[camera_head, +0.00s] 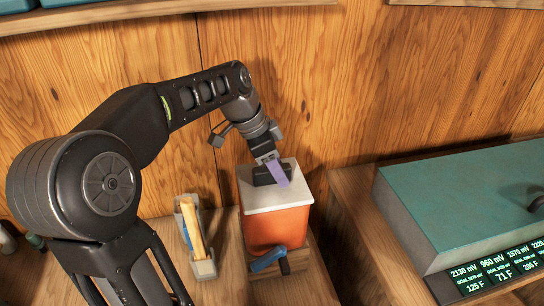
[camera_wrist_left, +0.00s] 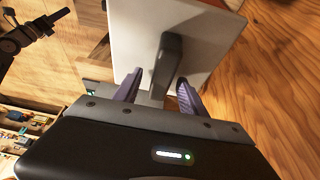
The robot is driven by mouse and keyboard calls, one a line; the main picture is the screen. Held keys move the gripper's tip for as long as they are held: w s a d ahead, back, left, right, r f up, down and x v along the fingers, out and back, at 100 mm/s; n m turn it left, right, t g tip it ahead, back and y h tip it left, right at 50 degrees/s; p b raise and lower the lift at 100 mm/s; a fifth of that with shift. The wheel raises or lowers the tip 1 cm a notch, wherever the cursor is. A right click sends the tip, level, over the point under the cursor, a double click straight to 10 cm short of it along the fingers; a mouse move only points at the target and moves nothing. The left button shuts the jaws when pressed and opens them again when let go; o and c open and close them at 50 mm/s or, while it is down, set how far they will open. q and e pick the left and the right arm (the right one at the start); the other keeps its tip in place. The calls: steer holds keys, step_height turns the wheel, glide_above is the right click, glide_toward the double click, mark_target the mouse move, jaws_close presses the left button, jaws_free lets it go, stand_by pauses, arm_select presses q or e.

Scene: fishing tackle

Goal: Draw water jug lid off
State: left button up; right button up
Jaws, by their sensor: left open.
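The water jug (camera_head: 276,222) is an orange box-shaped container standing on a wooden block, with a blue tap (camera_head: 268,259) low on its front. Its white lid (camera_head: 290,194) sits on top and carries a dark raised handle (camera_head: 262,177). In the left wrist view the lid (camera_wrist_left: 205,40) fills the upper middle, with the handle (camera_wrist_left: 168,62) standing out from it. My left gripper (camera_head: 277,170) is over the lid from above. Its purple fingers (camera_wrist_left: 157,95) are open, one on each side of the handle. Contact with the handle cannot be told.
A teal-topped case (camera_head: 470,195) with a lit display (camera_head: 495,273) stands on the right. A small holder with yellow and blue items (camera_head: 193,232) stands left of the jug. A wooden wall (camera_head: 330,90) rises close behind, with a shelf edge (camera_head: 130,14) above.

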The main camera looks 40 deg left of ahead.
arm_select(q)
steer(key=shift+f, duration=0.15)
steer(key=shift+c, duration=0.2)
jaws_close()
stand_by(0.3)
